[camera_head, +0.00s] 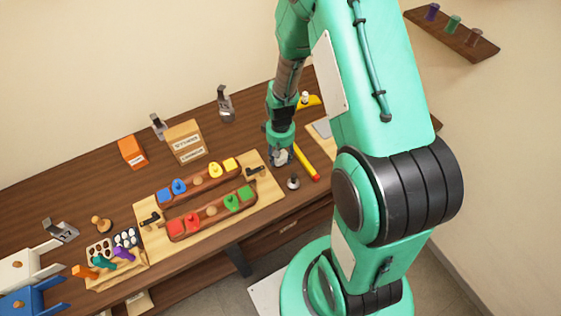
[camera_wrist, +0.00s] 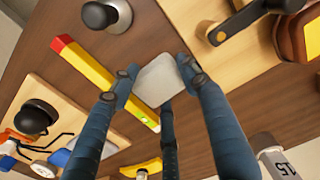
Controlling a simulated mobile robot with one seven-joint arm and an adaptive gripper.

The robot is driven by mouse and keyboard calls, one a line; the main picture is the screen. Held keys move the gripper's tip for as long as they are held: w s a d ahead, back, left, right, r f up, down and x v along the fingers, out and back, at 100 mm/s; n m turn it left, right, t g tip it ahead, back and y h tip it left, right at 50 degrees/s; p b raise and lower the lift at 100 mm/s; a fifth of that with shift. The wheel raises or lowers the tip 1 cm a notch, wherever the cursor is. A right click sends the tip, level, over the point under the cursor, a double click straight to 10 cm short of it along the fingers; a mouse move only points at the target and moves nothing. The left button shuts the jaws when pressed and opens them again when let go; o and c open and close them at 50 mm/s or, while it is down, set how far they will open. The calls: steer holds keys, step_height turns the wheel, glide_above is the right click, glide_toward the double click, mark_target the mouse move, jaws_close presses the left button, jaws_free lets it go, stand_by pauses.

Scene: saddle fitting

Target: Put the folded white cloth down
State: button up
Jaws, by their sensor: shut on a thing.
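The folded white cloth (camera_wrist: 159,80) is a small pale pad between the fingers of my gripper (camera_wrist: 160,78) in the wrist view. The fingers close on it from several sides, and the cloth is above the dark brown bench. In the head view my gripper (camera_head: 281,157) is low over the bench, right of the wooden fixture board and left of the red and yellow bar. The cloth is hard to make out there, and its gap to the bench cannot be told.
The red and yellow bar (camera_wrist: 85,70) lies beside my gripper. A black-knobbed metal piece (camera_head: 293,183) stands in front. The fixture board (camera_head: 150,240) with coloured blocks is to the left. A lighter board (camera_head: 322,145) lies to the right. Bare bench shows between them.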

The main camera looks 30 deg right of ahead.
mark_target(280, 162)
steer(key=shift+f, duration=1.9)
steer(key=shift+f, duration=0.15)
steer(key=o, duration=0.9)
steer(key=shift+c, duration=0.2)
steer(key=shift+r, duration=6.2)
